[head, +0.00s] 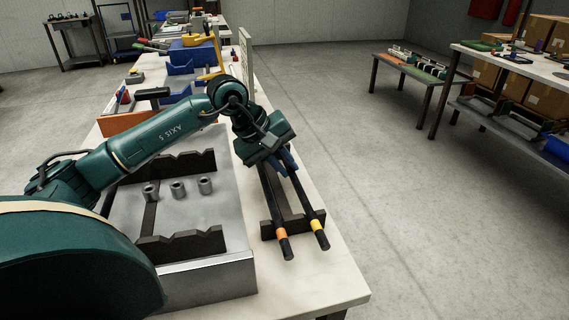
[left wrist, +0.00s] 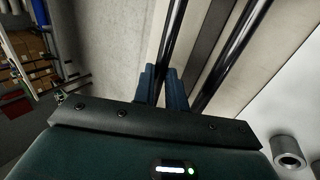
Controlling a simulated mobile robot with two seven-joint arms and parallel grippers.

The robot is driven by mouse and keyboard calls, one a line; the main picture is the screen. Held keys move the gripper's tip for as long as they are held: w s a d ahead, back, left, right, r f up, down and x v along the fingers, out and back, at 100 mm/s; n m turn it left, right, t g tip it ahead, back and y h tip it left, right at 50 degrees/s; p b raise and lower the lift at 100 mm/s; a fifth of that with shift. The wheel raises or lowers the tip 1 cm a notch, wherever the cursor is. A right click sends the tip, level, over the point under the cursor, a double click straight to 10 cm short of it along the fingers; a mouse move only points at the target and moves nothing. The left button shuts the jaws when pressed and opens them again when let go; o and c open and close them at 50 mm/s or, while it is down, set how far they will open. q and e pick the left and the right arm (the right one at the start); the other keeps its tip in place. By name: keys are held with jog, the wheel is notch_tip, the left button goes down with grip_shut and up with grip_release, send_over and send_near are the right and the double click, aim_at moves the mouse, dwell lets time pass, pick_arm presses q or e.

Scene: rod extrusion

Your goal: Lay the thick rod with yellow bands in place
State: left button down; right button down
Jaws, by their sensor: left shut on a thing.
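The thick dark rod with a yellow band (head: 319,226) lies at the right of a dark notched rack (head: 270,229) on the white bench. My left gripper (head: 283,161) is over its far part, with blue fingers pointing down. In the left wrist view the fingers (left wrist: 163,88) are shut on a dark rod (left wrist: 174,25), the one nearer the bench's edge. A second dark rod, with an orange band (head: 281,234), lies beside it, outside the fingers; it also shows in the left wrist view (left wrist: 233,52). I cannot tell whether the held rod is lifted clear. My right gripper is out of view.
Left of the rack is a grey metal tray (head: 215,267) with two dark notched supports (head: 180,245) and three grey hollow cylinders (head: 178,189). Blue bins (head: 190,55) stand farther back on the bench. The floor at the right is clear up to a low table (head: 420,70).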

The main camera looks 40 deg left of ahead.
pick_arm(q)
jog(key=c, duration=1.3)
grip_release()
jog(key=shift+c, duration=0.2)
jog(key=v, duration=1.3)
jog(key=shift+p, duration=0.35)
jog(key=shift+r, duration=0.15)
